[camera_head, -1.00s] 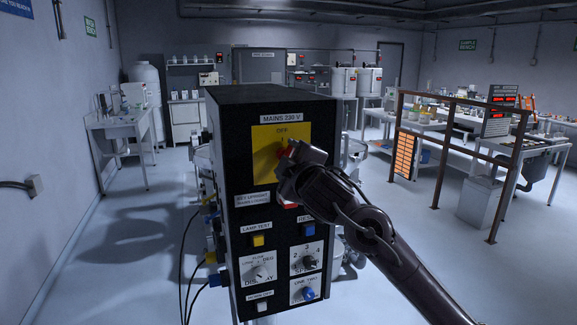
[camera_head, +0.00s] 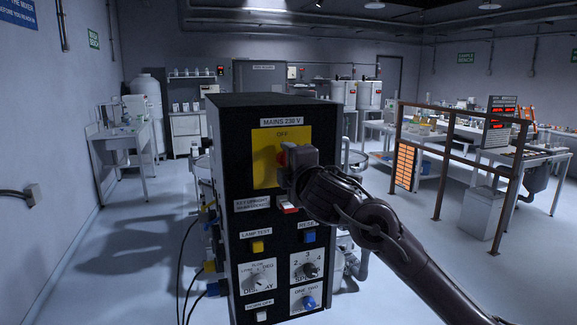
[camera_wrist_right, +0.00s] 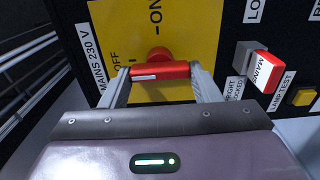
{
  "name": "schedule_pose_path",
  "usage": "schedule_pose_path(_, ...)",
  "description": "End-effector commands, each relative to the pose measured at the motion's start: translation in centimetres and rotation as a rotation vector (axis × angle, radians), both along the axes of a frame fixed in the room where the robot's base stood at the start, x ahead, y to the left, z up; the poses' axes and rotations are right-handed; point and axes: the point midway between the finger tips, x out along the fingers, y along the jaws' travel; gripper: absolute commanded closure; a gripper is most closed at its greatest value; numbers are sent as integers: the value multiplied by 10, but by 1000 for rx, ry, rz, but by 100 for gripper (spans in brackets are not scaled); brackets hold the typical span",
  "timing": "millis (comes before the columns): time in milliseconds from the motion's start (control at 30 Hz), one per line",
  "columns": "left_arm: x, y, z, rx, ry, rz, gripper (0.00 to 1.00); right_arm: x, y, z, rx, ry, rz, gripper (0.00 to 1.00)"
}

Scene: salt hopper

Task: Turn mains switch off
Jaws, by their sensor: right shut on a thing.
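The mains switch is a red handle (camera_head: 281,158) on a yellow plate (camera_head: 264,172) of the black control box, under the label "MAINS 230 V". My right gripper (camera_head: 290,165) is at the plate and hides part of the handle. In the right wrist view my gripper's fingers (camera_wrist_right: 160,80) are shut on the red handle (camera_wrist_right: 160,71), one at each end. The handle lies level there, with its white mark toward the "OFF" lettering at the left. "ON" stands above it, away from the mark. My left gripper is out of view.
Cables hang on the box's left side. A brown railing (camera_head: 450,151) stands at the right. The floor at left is clear.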

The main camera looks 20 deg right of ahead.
Motion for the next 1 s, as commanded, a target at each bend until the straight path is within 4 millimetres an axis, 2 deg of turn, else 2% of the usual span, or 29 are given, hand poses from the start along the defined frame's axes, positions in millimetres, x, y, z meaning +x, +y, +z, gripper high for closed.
schedule_pose_path(267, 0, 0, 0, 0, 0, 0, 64, 0, 0, -2, -7, 4, 1, 66)
schedule_pose_path(300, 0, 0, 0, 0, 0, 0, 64, 0, 1, -2, -7, 4, 1, 41)
schedule_pose_path(467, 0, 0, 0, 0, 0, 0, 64, 0, 0, -1, -4, 3, 1, 22)
schedule_pose_path(767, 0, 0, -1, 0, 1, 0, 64, -2, 0, -1, -2, 1, 1, 22)
schedule_pose_path(867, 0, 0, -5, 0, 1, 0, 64, -12, 0, -2, -1, 1, 2, 22)
schedule_pose_path(1000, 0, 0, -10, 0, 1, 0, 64, -36, -1, -3, -2, 0, 3, 22)
